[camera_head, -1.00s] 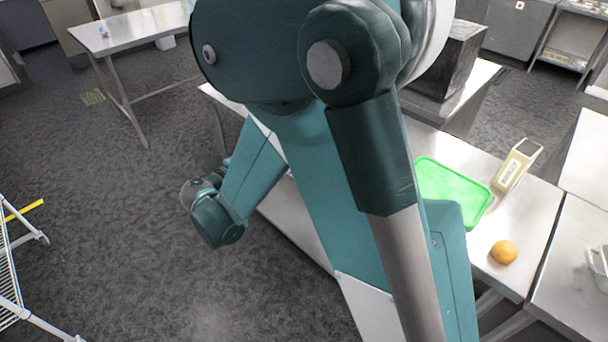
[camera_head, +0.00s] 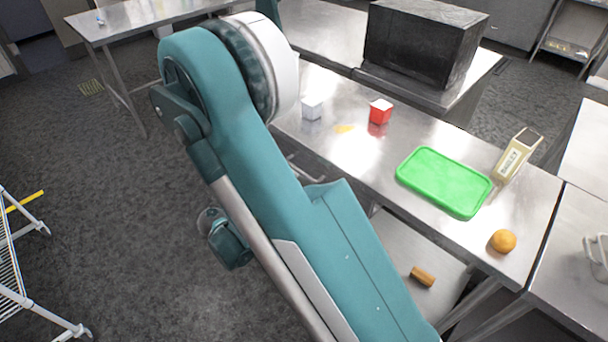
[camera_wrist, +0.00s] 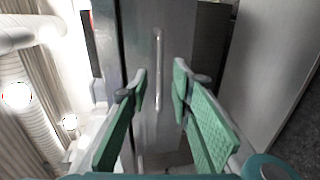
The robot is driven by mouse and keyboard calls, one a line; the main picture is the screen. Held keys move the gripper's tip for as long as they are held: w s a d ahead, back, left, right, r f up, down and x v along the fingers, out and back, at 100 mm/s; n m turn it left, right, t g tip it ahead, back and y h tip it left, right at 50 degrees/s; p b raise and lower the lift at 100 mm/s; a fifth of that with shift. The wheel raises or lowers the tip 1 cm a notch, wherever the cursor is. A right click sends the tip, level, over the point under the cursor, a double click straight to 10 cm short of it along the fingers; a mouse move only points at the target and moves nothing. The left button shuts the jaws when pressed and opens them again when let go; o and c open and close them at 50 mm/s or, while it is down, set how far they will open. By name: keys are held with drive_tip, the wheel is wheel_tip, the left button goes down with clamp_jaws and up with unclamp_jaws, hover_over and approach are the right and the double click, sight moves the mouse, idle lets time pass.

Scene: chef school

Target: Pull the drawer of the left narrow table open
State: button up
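In the wrist view, a grey metal drawer front (camera_wrist: 178,30) fills the middle, with a long thin bar handle (camera_wrist: 158,70) standing along it. My gripper (camera_wrist: 160,84) is open and empty, with its green-padded fingers on either side of the handle's line. The handle appears beyond the fingertips, and no contact shows. In the head view, a narrow steel table (camera_head: 345,155) stands beside my arm, with a thin bar partly visible at its near side. My arm covers part of this side, and the gripper's fingers cannot be made out there.
A brown piece (camera_head: 423,276) lies on the lower shelf. Open floor lies left, before a white rack (camera_head: 12,270).

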idle(0.3)
drive_tip(key=shift+b+x, duration=0.75)
drive_tip(key=shift+x, duration=3.2)
clamp_jaws()
